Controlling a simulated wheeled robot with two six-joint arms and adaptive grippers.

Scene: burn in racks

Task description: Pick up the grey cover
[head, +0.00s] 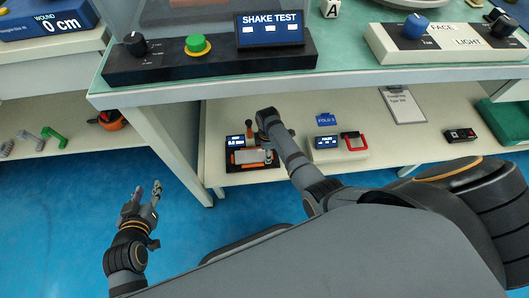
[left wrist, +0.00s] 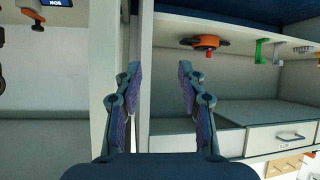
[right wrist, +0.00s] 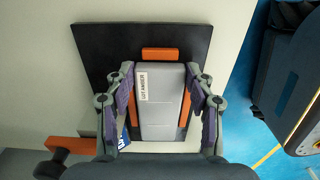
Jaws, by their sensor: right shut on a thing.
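The grey cover (right wrist: 155,105) is a flat grey block with a white label, seen from above in the right wrist view. It lies between orange strips on a black base plate (right wrist: 95,42). In the head view, the grey cover (head: 249,157) sits on the lower shelf beside a small screen. My right gripper (right wrist: 160,74) is shut on the grey cover, one finger along each long side. I cannot tell whether the cover is lifted off the plate. My left gripper (head: 146,192) is open and empty above the blue floor; its spread fingers also show in the left wrist view (left wrist: 158,68).
The lower shelf also holds a white box with a screen (head: 325,143), a clipboard (head: 403,104) and a green tray (head: 507,118). The upper table carries the shake test panel (head: 215,60) and overhangs the shelf. Blue floor lies open around my left gripper.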

